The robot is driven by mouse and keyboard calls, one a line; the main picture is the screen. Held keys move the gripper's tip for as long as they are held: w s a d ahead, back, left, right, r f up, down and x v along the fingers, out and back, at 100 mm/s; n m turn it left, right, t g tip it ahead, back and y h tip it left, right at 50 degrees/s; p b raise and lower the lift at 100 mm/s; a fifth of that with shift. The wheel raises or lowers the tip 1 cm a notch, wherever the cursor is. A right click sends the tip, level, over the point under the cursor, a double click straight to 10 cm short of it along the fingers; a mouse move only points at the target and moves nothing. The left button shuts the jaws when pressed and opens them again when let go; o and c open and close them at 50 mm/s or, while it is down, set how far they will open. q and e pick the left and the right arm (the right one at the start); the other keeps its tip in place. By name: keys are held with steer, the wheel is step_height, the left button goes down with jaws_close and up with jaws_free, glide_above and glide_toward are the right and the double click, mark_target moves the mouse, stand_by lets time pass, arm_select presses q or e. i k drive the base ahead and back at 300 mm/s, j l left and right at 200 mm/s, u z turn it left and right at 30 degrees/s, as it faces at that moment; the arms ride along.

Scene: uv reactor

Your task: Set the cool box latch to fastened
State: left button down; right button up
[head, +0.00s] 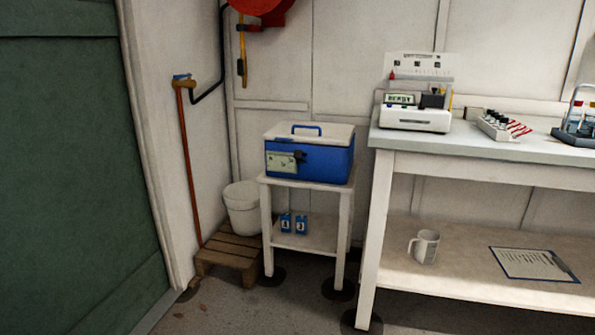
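The cool box (328,163) is blue with a pale lid (290,131) and a blue handle (307,127). It stands on a small white stand, and its lid looks closed. A dark latch (299,156) sits on its front, at the right edge of a pale label plate (280,161). The latch is too small to tell whether it is fastened. Neither of my grippers shows in the head view.
The small white stand (312,184) holds two blue packs on its lower shelf. A white bench (480,148) stands to the right with instruments and a tube rack. A white bucket (243,212) and a wooden pallet (228,250) are at left. Floor in front is clear.

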mark_target(298, 154)
steer(key=i+j+z, duration=0.15)
steer(key=i+z, duration=0.15)
steer(key=i, duration=0.25)
steer(key=i+j+z, duration=0.35)
steer(key=i, duration=0.2)
steer(key=i+j+z, duration=0.3)
steer(key=i, duration=0.2)
